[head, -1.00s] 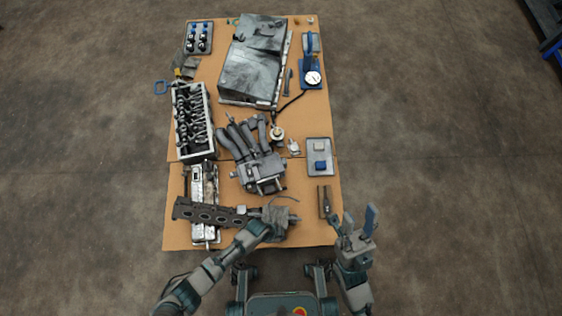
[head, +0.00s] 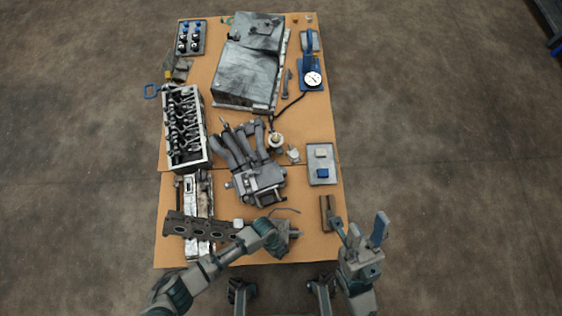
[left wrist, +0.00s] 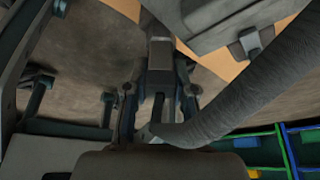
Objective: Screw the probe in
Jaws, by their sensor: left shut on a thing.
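I cannot tell whether the probe touches a hole. My right gripper (head: 361,238) is open and empty, off the bench's right front corner.
The bench (head: 225,258) holds a grey engine part (head: 256,175), a cylinder head (head: 184,125), a large metal cover (head: 247,75), a tray (head: 321,172) and a dial gauge (head: 313,78). A brown piece (head: 326,212) lies near the right gripper. Open floor surrounds the bench.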

